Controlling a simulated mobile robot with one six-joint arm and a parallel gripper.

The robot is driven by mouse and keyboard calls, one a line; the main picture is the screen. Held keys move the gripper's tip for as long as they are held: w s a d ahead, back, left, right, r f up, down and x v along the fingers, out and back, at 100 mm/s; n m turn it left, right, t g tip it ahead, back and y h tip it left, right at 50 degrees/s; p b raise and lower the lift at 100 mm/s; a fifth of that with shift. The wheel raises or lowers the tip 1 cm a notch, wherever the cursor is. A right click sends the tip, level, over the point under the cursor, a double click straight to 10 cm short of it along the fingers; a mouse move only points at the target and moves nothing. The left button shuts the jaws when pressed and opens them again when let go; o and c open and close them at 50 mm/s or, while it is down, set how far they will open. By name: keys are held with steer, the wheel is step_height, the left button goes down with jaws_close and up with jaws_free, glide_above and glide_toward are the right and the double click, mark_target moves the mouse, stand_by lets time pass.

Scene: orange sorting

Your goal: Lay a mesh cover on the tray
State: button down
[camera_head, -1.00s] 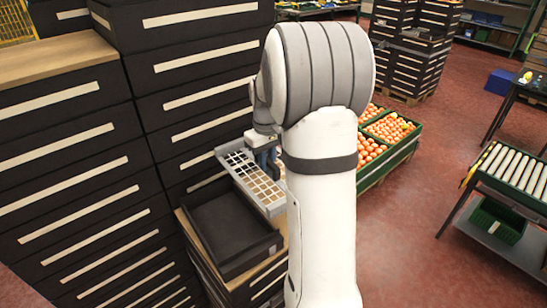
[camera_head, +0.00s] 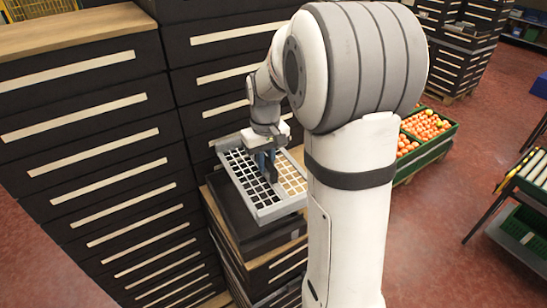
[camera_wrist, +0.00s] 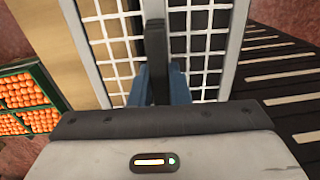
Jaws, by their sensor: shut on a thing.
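The mesh cover (camera_head: 240,181) is a light grey frame with a white grid. My gripper (camera_head: 268,172) is shut on it and holds it roughly level above the black tray (camera_head: 228,205). The cover overlaps the tray in the head view and hides much of it; its right side reaches out past the tray. I cannot tell whether cover and tray touch. In the wrist view the mesh cover (camera_wrist: 238,45) fills the upper middle, with the dark tray showing through its right part and wood through its left. The fingertips are partly hidden.
The tray rests on a wood-topped stack (camera_head: 215,212). Tall stacks of black drawers or trays (camera_head: 90,130) stand close on the left and behind. Green crates of oranges (camera_head: 428,135) stand to the right, and a roller conveyor (camera_head: 535,172) is at the far right. Red floor lies between.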

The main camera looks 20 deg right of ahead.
mark_target(250, 178)
steer(key=a, duration=0.4)
steer(key=shift+s+a+f+b, duration=0.15)
steer(key=shift+s+f+b, duration=0.25)
steer(key=f+b, duration=0.2)
steer(key=f, duration=0.1)
steer(key=shift+a+f, duration=0.1)
steer(key=shift+a, duration=0.2)
steer(key=shift+s+f+b, duration=0.1)
steer(key=shift+f+b, duration=0.95)
steer(key=shift+f, duration=0.2)
steer(key=c, duration=1.3)
jaws_free()
step_height(250, 178, up, 8)
steer(key=shift+f, duration=0.1)
